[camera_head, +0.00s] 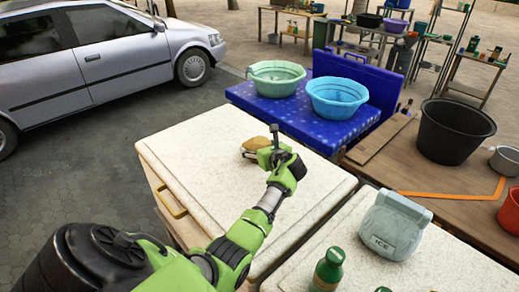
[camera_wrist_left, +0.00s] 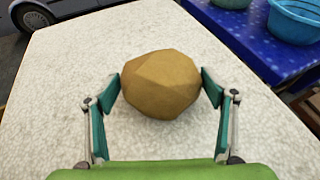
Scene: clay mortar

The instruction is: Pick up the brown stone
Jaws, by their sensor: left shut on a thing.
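The brown stone (camera_wrist_left: 160,84) is a rounded, faceted tan lump on the white speckled lid. In the left wrist view it sits between the two fingers of my left gripper (camera_wrist_left: 160,88), with a fingertip close against each side. In the head view the stone (camera_head: 256,144) shows just left of the left gripper (camera_head: 268,142), which partly covers it. My left gripper is shut on the stone. Whether the stone touches the lid or is slightly raised I cannot tell. My right gripper is in neither view.
The white chest lid (camera_head: 205,150) is otherwise clear. A blue table (camera_head: 330,130) behind holds a green basin (camera_head: 275,88) and a blue basin (camera_head: 338,108). At right are a black bucket (camera_head: 453,135), an ICE container (camera_head: 395,225) and a green bottle (camera_head: 327,272).

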